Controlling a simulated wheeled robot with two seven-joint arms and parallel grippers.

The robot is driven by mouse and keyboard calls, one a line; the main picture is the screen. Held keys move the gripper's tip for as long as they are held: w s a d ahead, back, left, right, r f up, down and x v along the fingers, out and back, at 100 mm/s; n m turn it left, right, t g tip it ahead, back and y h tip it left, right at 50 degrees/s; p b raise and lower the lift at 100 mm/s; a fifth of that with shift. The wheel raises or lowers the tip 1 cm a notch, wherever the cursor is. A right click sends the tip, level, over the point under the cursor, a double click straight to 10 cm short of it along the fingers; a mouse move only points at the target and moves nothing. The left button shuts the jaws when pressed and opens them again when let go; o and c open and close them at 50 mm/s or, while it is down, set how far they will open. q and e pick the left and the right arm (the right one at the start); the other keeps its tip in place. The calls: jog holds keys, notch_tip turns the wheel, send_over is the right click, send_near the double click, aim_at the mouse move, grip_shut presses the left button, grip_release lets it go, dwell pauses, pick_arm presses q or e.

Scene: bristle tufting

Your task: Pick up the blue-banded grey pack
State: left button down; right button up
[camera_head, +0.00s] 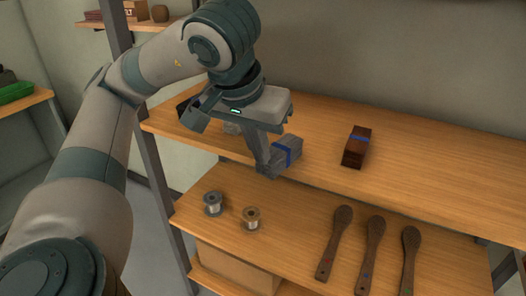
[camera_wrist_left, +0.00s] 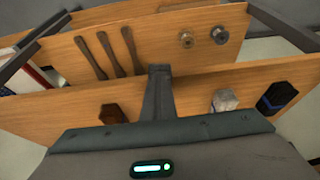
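The blue-banded grey pack (camera_head: 288,152) is near the front edge of the upper shelf in the head view, its blue band facing up. My left gripper (camera_head: 265,160) reaches down from above. Its one visible finger overlaps the pack's left side. The other finger is hidden, so I cannot tell whether the gripper is closed on the pack or whether the pack is lifted. In the left wrist view one finger (camera_wrist_left: 157,95) shows, and the pack cannot be made out behind it. My right gripper is not in view.
A blue-banded brown pack (camera_head: 357,146) stands to the right on the upper shelf (camera_head: 440,165). A pale grey block (camera_wrist_left: 224,101) and a dark blue-marked one (camera_wrist_left: 277,97) stand on the other side.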

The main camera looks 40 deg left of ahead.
pick_arm(q)
jog(key=shift+s, duration=0.1)
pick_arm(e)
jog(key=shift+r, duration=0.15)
pick_arm(q)
jog(key=c, duration=2.5)
grip_release()
jog(key=shift+c, duration=0.2)
jog(key=o, duration=2)
jog(key=shift+r, duration=0.1)
jog(key=shift+p+v, duration=1.75)
jog(key=shift+v, duration=6.85)
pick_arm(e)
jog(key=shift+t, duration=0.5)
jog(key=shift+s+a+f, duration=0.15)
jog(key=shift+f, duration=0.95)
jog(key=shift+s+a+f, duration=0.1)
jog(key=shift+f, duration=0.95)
